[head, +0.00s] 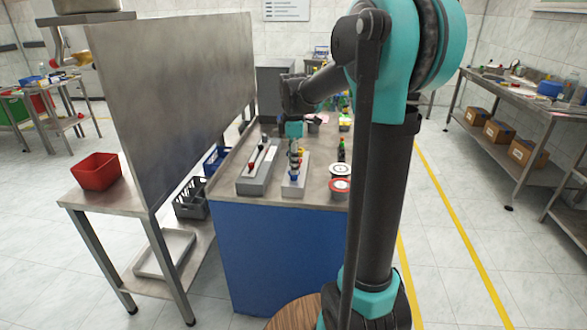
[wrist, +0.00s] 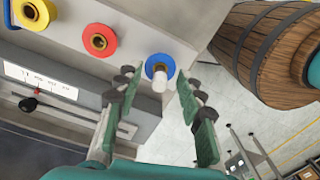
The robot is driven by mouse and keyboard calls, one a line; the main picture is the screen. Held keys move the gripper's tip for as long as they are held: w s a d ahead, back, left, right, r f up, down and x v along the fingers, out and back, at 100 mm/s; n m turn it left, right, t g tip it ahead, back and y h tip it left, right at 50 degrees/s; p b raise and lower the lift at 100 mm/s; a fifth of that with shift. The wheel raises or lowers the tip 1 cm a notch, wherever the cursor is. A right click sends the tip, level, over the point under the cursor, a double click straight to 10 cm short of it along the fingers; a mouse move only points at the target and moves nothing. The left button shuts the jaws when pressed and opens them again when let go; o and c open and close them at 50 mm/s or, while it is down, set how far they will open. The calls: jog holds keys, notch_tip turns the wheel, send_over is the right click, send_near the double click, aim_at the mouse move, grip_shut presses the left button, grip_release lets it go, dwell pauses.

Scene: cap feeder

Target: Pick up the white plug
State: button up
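The white plug (wrist: 158,83) stands in a blue ring (wrist: 151,66) near the edge of a grey block (wrist: 130,38) in the wrist view. My gripper (wrist: 157,90) is open and empty. Its two green-padded fingers point toward the plug, with the plug seen between the fingertips; I cannot tell how far beyond them it lies. In the head view my gripper (head: 295,152) is above the block (head: 291,190) on the blue-fronted bench, where the plug is too small to make out.
A red ring (wrist: 99,40) and a yellow ring (wrist: 35,12) sit on the same block. A second grey unit (head: 258,172) with a black knob (wrist: 28,104) lies beside it. Round containers (head: 340,187) stand on the right of the bench. A wooden barrel (wrist: 268,48) shows at right.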

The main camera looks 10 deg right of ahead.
jog(key=c, duration=0.8)
jog(key=shift+c, duration=0.2)
